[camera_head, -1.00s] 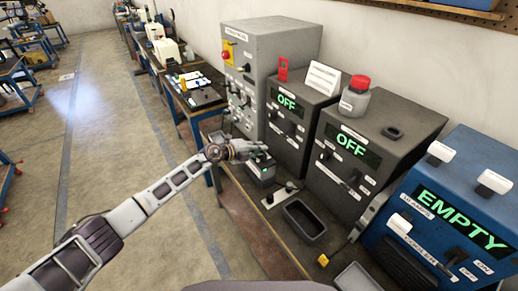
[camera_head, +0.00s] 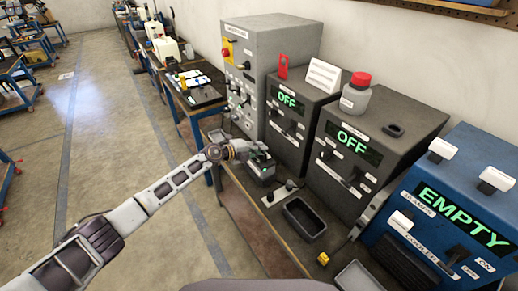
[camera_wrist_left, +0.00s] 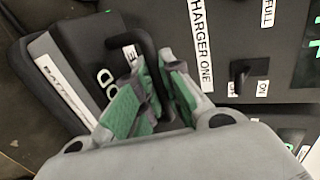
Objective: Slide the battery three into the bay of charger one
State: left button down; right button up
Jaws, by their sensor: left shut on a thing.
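The battery (camera_head: 262,171) is a dark box with a white label and a black handle, on the bench in front of the left OFF charger. In the left wrist view the battery (camera_wrist_left: 45,50) fills the left side; its number cannot be read. My left gripper (camera_head: 262,152) is over its top, and its green-padded fingers (camera_wrist_left: 152,88) are shut at the handle. Charger one (camera_head: 295,88) is the dark grey box with a green OFF display. In the left wrist view charger one (camera_wrist_left: 225,60) stands close right of the fingers. Its bay is not clearly visible. My right gripper is out of view.
A second OFF charger (camera_head: 395,115), with a red-capped bottle (camera_head: 356,94) on top, and a blue EMPTY unit (camera_head: 465,165) stand to the right. A dark open tray (camera_head: 304,218) lies on the bench in front. A tall grey cabinet (camera_head: 270,45) stands behind left.

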pick_arm(q)
jog(key=shift+w+d, duration=0.1)
jog(key=shift+w, duration=0.05)
dwell(0.4)
jog(key=c, duration=1.5)
grip_release()
jog(key=shift+s+f, duration=0.25)
jog(key=shift+f, duration=0.3)
jog(key=shift+v, duration=0.9)
jog(key=shift+r+v, duration=0.2)
jog(key=shift+v, duration=2.4)
jog(key=shift+r+v, duration=0.2)
jog(key=shift+v, duration=2.4)
jog(key=shift+w, duration=0.15)
